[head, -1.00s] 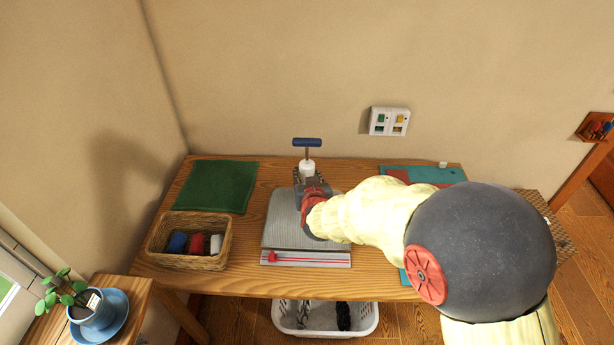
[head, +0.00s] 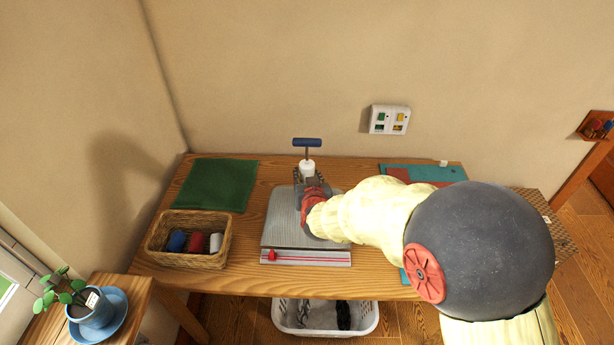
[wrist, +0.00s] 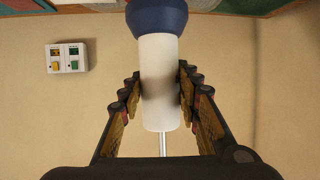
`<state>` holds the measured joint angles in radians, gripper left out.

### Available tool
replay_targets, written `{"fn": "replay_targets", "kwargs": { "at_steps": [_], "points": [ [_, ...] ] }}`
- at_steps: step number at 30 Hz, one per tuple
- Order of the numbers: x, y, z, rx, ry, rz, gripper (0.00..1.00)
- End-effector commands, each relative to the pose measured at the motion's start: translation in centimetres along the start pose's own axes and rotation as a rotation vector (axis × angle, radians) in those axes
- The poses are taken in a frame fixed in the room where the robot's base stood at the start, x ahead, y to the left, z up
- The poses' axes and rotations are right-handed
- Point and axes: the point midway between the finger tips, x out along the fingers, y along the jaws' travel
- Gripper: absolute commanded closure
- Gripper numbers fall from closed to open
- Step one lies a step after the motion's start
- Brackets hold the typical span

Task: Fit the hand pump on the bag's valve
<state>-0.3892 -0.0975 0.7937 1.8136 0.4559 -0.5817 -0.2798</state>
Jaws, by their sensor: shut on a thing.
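The hand pump has a white barrel (head: 307,167) with a blue T-handle (head: 307,142) on a thin rod above it. It looks upright over the far part of the grey ribbed bag (head: 283,222). My gripper (head: 309,180) is shut on the white barrel. In the wrist view, my gripper's two fingers (wrist: 160,88) press the barrel (wrist: 158,60) from both sides, with the pump's wide blue end (wrist: 157,15) at the top and its rod at the bottom. The bag's valve is not visible, so I cannot tell whether the pump touches it.
The bag lies flat on a wooden table (head: 250,283), its red slider (head: 272,255) at the near edge. A wicker basket (head: 190,260) with rolled items and a green cloth (head: 215,184) are on the left. A teal mat (head: 440,174) lies right. A wall switch panel (head: 389,120) hangs behind.

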Motion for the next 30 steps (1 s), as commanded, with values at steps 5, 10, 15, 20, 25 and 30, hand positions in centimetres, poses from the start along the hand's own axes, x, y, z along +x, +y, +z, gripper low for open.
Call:
{"fn": "replay_targets", "kwargs": {
  "at_steps": [5, 10, 15, 20, 25, 30],
  "points": [
    [0.1, 0.0, 0.2, 0.000, 0.003, 0.000, 1.00],
    [0.3, 0.0, 0.4, 0.000, 0.003, 0.000, 1.00],
    [0.4, 0.0, 0.7, 0.000, 0.004, 0.000, 1.00],
    [0.5, 0.0, 0.9, 0.000, 0.004, 0.000, 1.00],
    [0.6, 0.0, 1.2, 0.000, 0.004, 0.000, 1.00],
    [0.6, 0.0, 1.1, 0.000, 0.004, 0.000, 1.00]
  ]
}}
